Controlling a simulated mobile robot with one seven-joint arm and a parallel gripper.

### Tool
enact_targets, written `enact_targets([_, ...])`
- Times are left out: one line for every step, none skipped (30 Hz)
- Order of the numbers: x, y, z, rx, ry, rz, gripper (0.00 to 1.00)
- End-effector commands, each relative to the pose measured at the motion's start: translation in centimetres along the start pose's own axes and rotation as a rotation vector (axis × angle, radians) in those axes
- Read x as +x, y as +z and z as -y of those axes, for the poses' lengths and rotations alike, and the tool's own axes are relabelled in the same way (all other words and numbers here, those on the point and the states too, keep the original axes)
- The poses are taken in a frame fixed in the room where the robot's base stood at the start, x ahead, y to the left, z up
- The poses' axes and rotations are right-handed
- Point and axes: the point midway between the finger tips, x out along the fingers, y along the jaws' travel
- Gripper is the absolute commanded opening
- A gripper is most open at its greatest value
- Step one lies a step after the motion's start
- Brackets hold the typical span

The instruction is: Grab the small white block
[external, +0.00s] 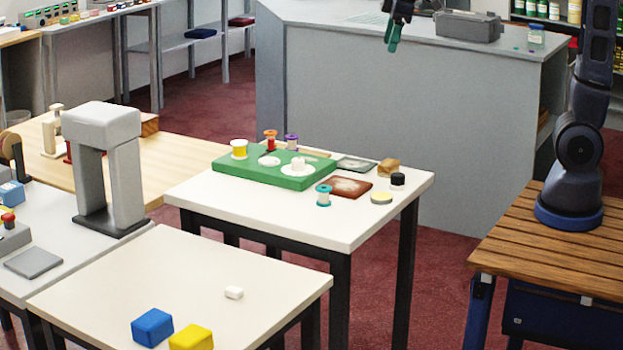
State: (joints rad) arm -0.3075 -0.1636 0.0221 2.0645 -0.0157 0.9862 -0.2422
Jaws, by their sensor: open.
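My gripper (393,40) hangs at the top of the external view, in front of the grey counter. It points down, with green fingers. It is open and nothing shows between the fingers.
A second table (350,235) holds a green board (232,168) with spools, plus several small items. A grey arch (104,165) stands to the left. The front table's right part is clear.

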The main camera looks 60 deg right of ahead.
Motion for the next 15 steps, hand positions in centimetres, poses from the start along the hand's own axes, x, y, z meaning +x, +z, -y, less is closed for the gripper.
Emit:
enact_targets([0.8,-1.7,0.6,-0.032,-0.007,0.009,0.58])
enact_targets([1.2,-2.6,1.0,-0.051,-0.011,0.013,0.58])
enact_targets([1.7,-3.9,1.4,-0.075,-0.016,0.018,0.58])
enact_targets([2.1,-4.7,1.8,-0.093,-0.019,0.021,0.58])
enact_targets([2.5,-5.7,2.2,-0.111,-0.023,0.025,0.58])
enact_targets([3.2,-6.8,2.8,-0.136,-0.027,0.03,0.58])
enact_targets([3.6,-7.7,3.3,-0.154,-0.031,0.033,0.58])
enact_targets([4.1,-8.6,3.7,-0.172,-0.034,0.037,0.58])
enact_targets([4.8,-9.7,4.4,-0.196,-0.039,0.041,0.58])
enact_targets([5.2,-10.5,4.9,-0.215,-0.042,0.044,0.58])
enact_targets([5.8,-11.4,5.4,-0.233,-0.046,0.048,0.58])
enact_targets([6.5,-12.4,6.2,-0.256,-0.05,0.053,0.58])
enact_targets([7.1,-13.2,6.8,-0.276,-0.054,0.056,0.58])
enact_targets([7.7,-14.0,7.4,-0.293,-0.057,0.06,0.58])
enact_targets([8.5,-15.0,8.2,-0.317,-0.062,0.065,0.58])
